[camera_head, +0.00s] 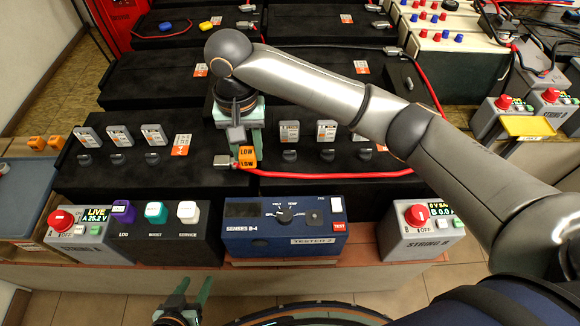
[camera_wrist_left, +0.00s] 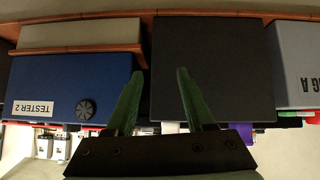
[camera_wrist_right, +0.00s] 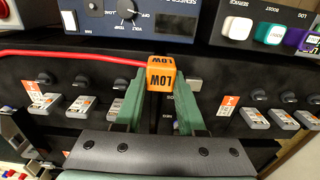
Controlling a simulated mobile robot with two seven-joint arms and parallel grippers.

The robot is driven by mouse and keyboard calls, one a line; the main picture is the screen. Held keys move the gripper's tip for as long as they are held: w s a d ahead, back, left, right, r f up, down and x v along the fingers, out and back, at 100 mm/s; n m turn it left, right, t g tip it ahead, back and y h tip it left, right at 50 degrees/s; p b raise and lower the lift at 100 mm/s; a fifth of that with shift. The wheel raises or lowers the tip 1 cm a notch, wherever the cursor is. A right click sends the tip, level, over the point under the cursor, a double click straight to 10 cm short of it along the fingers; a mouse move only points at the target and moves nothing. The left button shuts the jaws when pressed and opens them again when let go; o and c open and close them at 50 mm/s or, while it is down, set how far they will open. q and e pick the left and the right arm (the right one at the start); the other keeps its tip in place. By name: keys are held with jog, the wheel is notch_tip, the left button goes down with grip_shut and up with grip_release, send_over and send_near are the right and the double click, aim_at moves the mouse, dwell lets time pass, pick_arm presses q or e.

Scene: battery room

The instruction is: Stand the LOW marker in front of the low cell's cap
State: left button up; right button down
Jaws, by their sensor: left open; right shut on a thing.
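The orange LOW marker (camera_head: 247,155) is a small block with black lettering; it also shows upright between the fingertips in the right wrist view (camera_wrist_right: 161,73). My right gripper (camera_head: 246,142) is shut on it, over the black battery block, right of the grey cable terminal (camera_head: 222,160). Whether the marker touches the surface I cannot tell. Dark cell caps stand in a row, three to the left (camera_head: 152,157) and three to the right (camera_head: 289,155). No cap is visibly marked as low. My left gripper (camera_head: 190,284) is open and empty, low in front of the bench.
A blue tester (camera_head: 285,232) stands in front, between the String A panel (camera_head: 78,229) and String B panel (camera_head: 421,228). A red cable (camera_head: 330,174) runs along the block's front. Two orange markers (camera_head: 46,142) sit at the far left, near a blue-grey tray (camera_head: 25,190).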

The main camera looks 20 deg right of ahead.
jog(key=w+d+f, duration=0.1)
jog(key=d+f, duration=0.1)
jog(key=d, duration=0.3)
jog(key=b, duration=0.1)
send_over(290, 172)
jog(key=a, duration=0.1)
jog(key=f, duration=0.4)
jog(key=shift+s+a+f, duration=0.15)
jog(key=shift+a+f, duration=0.05)
jog(key=shift+d+f, duration=0.35)
jog(key=shift+f, duration=0.05)
jog(key=shift+d+f+b, duration=0.2)
jog(key=shift+f+b, duration=0.05)
jog(key=shift+b, duration=0.1)
jog(key=f, duration=0.1)
jog(key=f+b, duration=0.1)
jog(key=f, duration=0.1)
jog(key=shift+w+d+f, duration=0.2)
pick_arm(q)
jog(key=shift+d+f, duration=0.2)
jog(key=shift+f, duration=0.55)
